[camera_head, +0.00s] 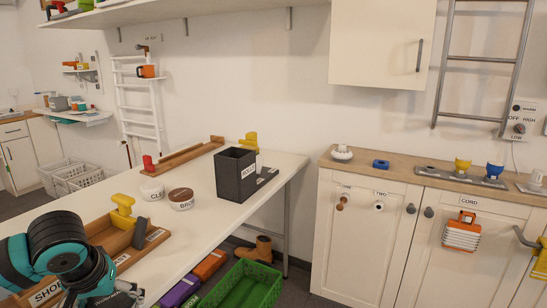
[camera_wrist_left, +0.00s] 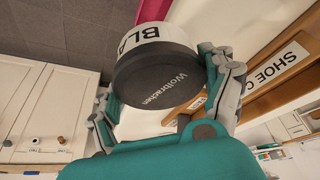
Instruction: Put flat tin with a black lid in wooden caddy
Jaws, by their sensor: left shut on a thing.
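The flat tin with a black lid (camera_wrist_left: 165,80) fills the middle of the left wrist view. It has a white side with partly visible lettering. My left gripper (camera_wrist_left: 160,72) is shut on it, one finger on each side. A yellow-topped brush (camera_head: 122,211) is in the caddy. The caddy's labelled side (camera_wrist_left: 262,101) shows to the right of the tin in the wrist view. My right gripper is not in view.
A white tin (camera_head: 152,191), a brown-topped tin (camera_head: 181,198) and a black box (camera_head: 236,176) stand on the white table (camera_head: 207,243) beyond the caddy. A long wooden tray (camera_head: 188,152) lies at the back. The table's front-right stretch is clear.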

